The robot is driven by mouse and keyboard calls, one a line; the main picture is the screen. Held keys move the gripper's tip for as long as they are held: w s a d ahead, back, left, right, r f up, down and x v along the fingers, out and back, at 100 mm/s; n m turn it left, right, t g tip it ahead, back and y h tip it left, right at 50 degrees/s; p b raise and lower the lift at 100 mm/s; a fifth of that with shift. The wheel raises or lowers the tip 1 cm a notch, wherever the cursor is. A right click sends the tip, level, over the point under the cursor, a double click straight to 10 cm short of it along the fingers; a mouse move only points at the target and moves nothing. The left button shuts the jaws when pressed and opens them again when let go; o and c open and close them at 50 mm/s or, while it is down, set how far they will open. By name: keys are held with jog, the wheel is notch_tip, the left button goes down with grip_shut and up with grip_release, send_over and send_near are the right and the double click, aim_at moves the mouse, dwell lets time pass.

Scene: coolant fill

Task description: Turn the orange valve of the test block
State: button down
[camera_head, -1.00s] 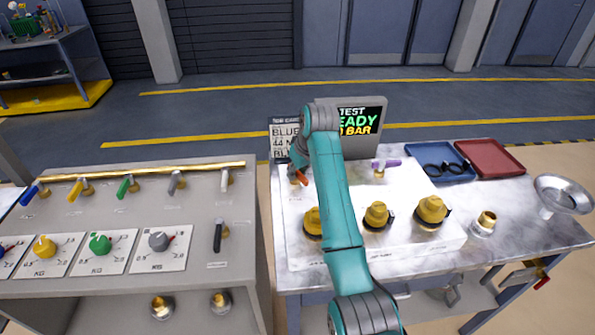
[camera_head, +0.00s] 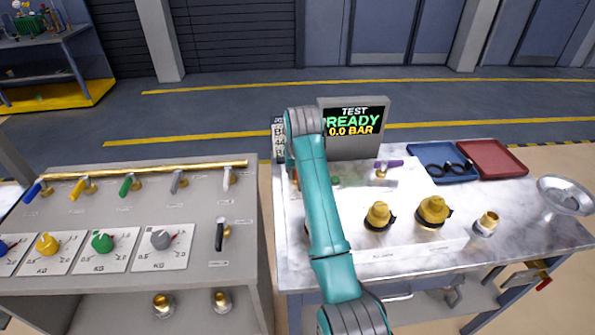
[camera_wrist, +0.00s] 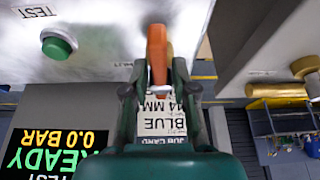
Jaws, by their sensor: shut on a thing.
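The orange valve handle (camera_wrist: 157,48) of the test block is at the top middle of the wrist view. My gripper (camera_wrist: 158,82) is shut on it, one finger on each side. In the head view the white test block (camera_head: 405,245) stands on the right bench. My arm covers its left part there and hides the gripper and nearly all of the orange valve. The test screen (camera_head: 355,121) reads READY and 0.0 BAR, and also shows upside down in the wrist view (camera_wrist: 55,140).
A green button (camera_wrist: 60,45) is beside the valve. A purple-handled valve (camera_head: 387,165) and brass caps (camera_head: 379,216) stand on the block to the right. Blue and red trays lie behind. A job card (camera_wrist: 160,120) lies beyond my fingers. The left panel (camera_head: 130,290) is across a narrow gap.

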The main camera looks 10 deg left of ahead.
jog(key=c, duration=0.9)
grip_release()
jog(key=v, duration=1.2)
